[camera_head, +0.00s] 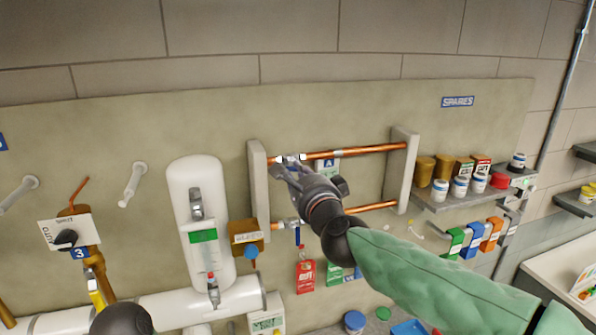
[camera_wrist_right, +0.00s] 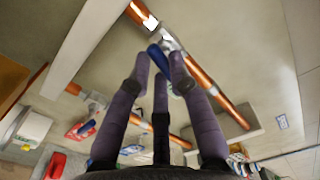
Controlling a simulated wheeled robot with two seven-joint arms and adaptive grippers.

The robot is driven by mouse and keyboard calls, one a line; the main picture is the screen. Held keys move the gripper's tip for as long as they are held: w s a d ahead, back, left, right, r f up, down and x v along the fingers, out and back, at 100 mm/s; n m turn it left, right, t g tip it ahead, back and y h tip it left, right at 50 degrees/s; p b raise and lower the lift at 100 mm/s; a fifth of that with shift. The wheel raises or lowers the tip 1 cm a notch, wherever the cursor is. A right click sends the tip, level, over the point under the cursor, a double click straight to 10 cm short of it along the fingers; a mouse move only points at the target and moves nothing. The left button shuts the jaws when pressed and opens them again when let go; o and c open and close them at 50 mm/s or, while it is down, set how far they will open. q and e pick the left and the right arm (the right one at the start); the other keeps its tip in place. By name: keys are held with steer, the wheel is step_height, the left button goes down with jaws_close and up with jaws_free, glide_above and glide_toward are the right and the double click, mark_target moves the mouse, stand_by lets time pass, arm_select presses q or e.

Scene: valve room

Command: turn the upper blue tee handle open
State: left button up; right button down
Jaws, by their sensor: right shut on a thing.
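The upper copper pipe (camera_head: 365,152) runs between two grey uprights and carries a silver valve (camera_head: 292,158). My right gripper (camera_head: 283,170) reaches up to this valve. The right wrist view shows the blue tee handle (camera_wrist_right: 157,57) just below the valve body (camera_wrist_right: 165,40), between my right fingertips (camera_wrist_right: 160,65). The gripper is shut on the handle. In the head view the gripper hides most of the handle. A lower valve with a blue handle (camera_head: 297,236) sits on the lower copper pipe (camera_head: 375,207).
Red (camera_head: 305,275) and green (camera_head: 334,272) tags hang below the lower pipe. A white tank (camera_head: 197,180) stands to the left, beside a brass block (camera_head: 246,238). A shelf (camera_head: 455,200) with jars is on the right. The right upright (camera_head: 400,170) stands near my right arm.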

steer(key=shift+f+n+p, duration=0.1)
steer(key=shift+n+p, duration=0.2)
steer(key=shift+n, duration=0.8)
steer(key=c, duration=1.1)
jaws_free()
steer(key=shift+c, duration=0.2)
steer(key=v, duration=1.2)
steer(key=shift+w, duration=0.1)
